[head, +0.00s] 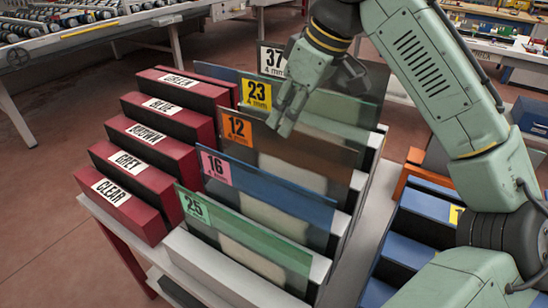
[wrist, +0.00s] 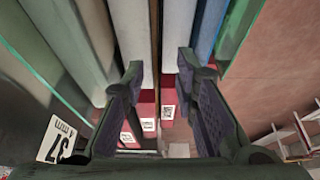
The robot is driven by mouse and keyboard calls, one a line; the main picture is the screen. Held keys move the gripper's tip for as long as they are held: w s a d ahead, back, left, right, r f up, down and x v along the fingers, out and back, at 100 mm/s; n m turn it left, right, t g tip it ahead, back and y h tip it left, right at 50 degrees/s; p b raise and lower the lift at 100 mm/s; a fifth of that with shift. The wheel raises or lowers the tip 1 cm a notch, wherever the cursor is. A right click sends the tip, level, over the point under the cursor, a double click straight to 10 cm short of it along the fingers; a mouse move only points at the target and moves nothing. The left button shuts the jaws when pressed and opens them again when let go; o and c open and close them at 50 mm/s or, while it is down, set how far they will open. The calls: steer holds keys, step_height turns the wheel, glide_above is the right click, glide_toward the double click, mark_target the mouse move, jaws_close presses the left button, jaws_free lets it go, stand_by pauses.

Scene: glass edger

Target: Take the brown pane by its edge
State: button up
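The brown pane (head: 312,155) stands upright in the rack, with an orange label "12" at its upper left corner. My gripper (head: 283,122) is just above its top edge in the head view, right of the label. In the wrist view, the two fingers of my gripper (wrist: 157,72) are spread apart, with nothing clamped. A thin dark edge (wrist: 155,40), which looks like the brown pane, runs between the fingers. Whether a finger touches it I cannot tell.
The blue pane "16" (head: 270,195) and green pane "25" (head: 250,245) stand in front. Panes "23" (head: 256,94) and "37" (head: 272,60) stand behind. Red labelled blocks (head: 150,141) line the left side. A blue rack (head: 420,225) is at right.

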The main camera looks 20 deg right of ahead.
mark_target(274, 144)
steer(key=shift+p+x, duration=0.85)
steer(key=shift+x, duration=3.5)
steer(key=shift+w+d, duration=0.15)
steer(key=shift+d, duration=0.05)
steer(key=shift+c, duration=0.3)
jaws_close()
steer(key=shift+r, duration=0.1)
